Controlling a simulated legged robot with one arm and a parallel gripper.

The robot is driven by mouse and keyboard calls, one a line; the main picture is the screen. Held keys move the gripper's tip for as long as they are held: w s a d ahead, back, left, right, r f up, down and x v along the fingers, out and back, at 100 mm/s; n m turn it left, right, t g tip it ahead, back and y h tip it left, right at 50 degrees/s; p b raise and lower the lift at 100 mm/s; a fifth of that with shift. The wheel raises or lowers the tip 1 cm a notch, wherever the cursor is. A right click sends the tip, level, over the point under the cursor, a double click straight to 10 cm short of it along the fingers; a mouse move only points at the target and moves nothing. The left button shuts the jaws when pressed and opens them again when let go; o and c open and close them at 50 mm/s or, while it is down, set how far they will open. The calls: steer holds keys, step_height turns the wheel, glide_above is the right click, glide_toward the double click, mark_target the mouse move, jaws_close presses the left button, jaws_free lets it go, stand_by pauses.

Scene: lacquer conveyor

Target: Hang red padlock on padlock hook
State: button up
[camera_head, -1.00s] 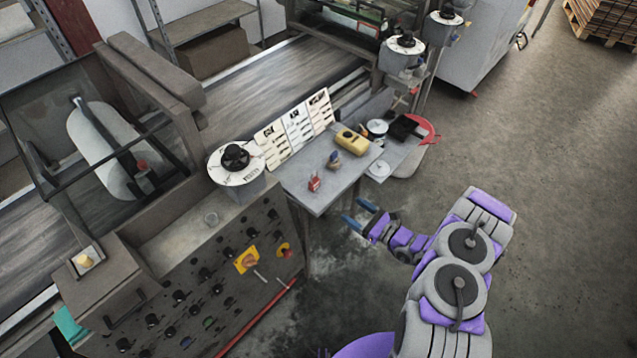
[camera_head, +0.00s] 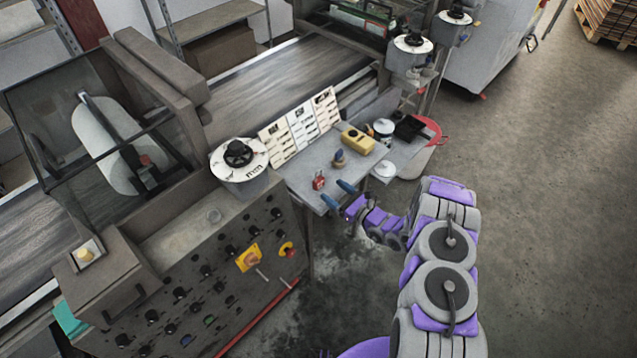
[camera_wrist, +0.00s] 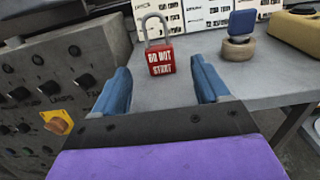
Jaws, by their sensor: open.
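The red padlock (camera_head: 319,182) stands upright on the grey side table (camera_head: 306,195), near its front left part. In the wrist view the padlock (camera_wrist: 161,61) shows white "DO NOT START" lettering and a grey shackle on top. My gripper (camera_head: 338,194) is open at the table's front edge, just short of the padlock. In the wrist view its two blue fingers (camera_wrist: 162,84) are spread wide, with the padlock ahead between them and apart from both. I cannot make out the padlock hook in these frames.
A blue-topped stamp-like object (camera_wrist: 240,34) stands right of the padlock, with a yellow case (camera_head: 357,140) beyond it. Label boards (camera_head: 300,126) line the table's back. A control panel (camera_head: 215,275) with knobs stands to the left.

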mark_target(321, 181)
steer(key=x, duration=0.2)
steer(key=b+x, duration=0.1)
steer(key=x, duration=0.2)
steer(key=shift+a+r, duration=0.2)
steer(key=shift+a, duration=0.15)
steer(key=shift+d, duration=0.4)
steer(key=c, duration=0.4)
steer(key=shift+a, duration=0.2)
steer(key=c, duration=0.9)
steer(key=shift+r, duration=0.1)
steer(key=shift+r, duration=0.5)
steer(key=r, duration=0.1)
steer(key=r+p, duration=0.1)
steer(key=shift+s+d+r, duration=0.3)
steer(key=shift+d+r, duration=0.05)
steer(key=s+d, duration=0.2)
steer(key=s, duration=0.2)
steer(key=s+d+p, duration=0.1)
steer(key=s+d, duration=0.2)
steer(key=s, duration=0.1)
steer(key=s+d+r+p, duration=0.1)
steer(key=s+d, duration=0.2)
steer(key=s, duration=0.1)
steer(key=shift+s+d+r, duration=0.1)
steer(key=shift+s+d, duration=0.05)
steer(key=shift+s, duration=0.25)
